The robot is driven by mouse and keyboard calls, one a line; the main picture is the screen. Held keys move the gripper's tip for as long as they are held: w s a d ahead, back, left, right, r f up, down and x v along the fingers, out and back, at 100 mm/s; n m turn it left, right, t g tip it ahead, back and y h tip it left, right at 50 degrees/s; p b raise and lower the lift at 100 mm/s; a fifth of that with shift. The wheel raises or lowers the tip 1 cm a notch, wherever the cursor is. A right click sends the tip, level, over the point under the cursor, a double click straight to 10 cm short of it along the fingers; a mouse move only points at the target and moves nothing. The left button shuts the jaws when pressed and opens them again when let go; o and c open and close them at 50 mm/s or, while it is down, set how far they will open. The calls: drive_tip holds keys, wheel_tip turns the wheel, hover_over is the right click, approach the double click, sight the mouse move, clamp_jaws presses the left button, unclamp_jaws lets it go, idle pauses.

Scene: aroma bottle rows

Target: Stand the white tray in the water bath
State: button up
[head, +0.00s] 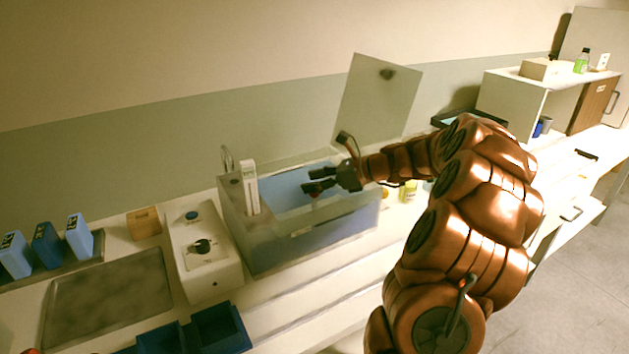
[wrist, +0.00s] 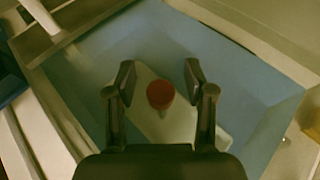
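The water bath (head: 292,247) is a clear-walled tank with blue water on the bench. In the wrist view, a pale slab with a red knob, apparently the white tray (wrist: 188,122), lies in the blue bath area (wrist: 82,78). My gripper (head: 314,184) is over the bath, its fingers pointing left. In the wrist view, my gripper (wrist: 160,78) is open, one finger on each side of the red knob (wrist: 160,94), with gaps on both sides. In the head view only a bit of red shows below the fingertips; the tray is mostly hidden.
A white labelled upright piece (head: 249,187) stands at the bath's left end. A white control box (head: 205,262) stands left of it. A pale panel (head: 375,105) rises behind the gripper.

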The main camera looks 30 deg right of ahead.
drive_tip(key=shift+r, duration=0.1)
drive_tip(key=shift+r, duration=0.25)
drive_tip(key=v, duration=1.2)
drive_tip(key=shift+r+b, duration=0.25)
drive_tip(key=shift+b, duration=0.1)
drive_tip(key=s+a+f+n+g, duration=0.15)
drive_tip(key=a+n+g, duration=0.3)
drive_tip(key=a, duration=0.75)
drive_tip(key=s+a+f+n+g, duration=0.1)
drive_tip(key=s+a+n+g, duration=0.15)
drive_tip(key=a+n, duration=0.6)
drive_tip(key=s+a+f+n+g+h, duration=0.1)
drive_tip(key=s+a+f+n+g, duration=0.1)
drive_tip(key=s+a, duration=0.35)
drive_tip(key=s+a+f+n+g+h, duration=0.2)
drive_tip(key=s+a+n, duration=0.15)
drive_tip(key=a, duration=0.35)
drive_tip(key=s+d+f+n+h, duration=0.1)
drive_tip(key=s+f+n+h, duration=0.1)
drive_tip(key=s, duration=0.6)
drive_tip(key=s+f+n+g+h, duration=0.1)
drive_tip(key=s+f+n+h, duration=0.2)
drive_tip(key=s+n, duration=0.4)
drive_tip(key=shift+s+d+f+h, duration=0.35)
drive_tip(key=shift+s+h, duration=0.05)
drive_tip(key=shift+s, duration=0.45)
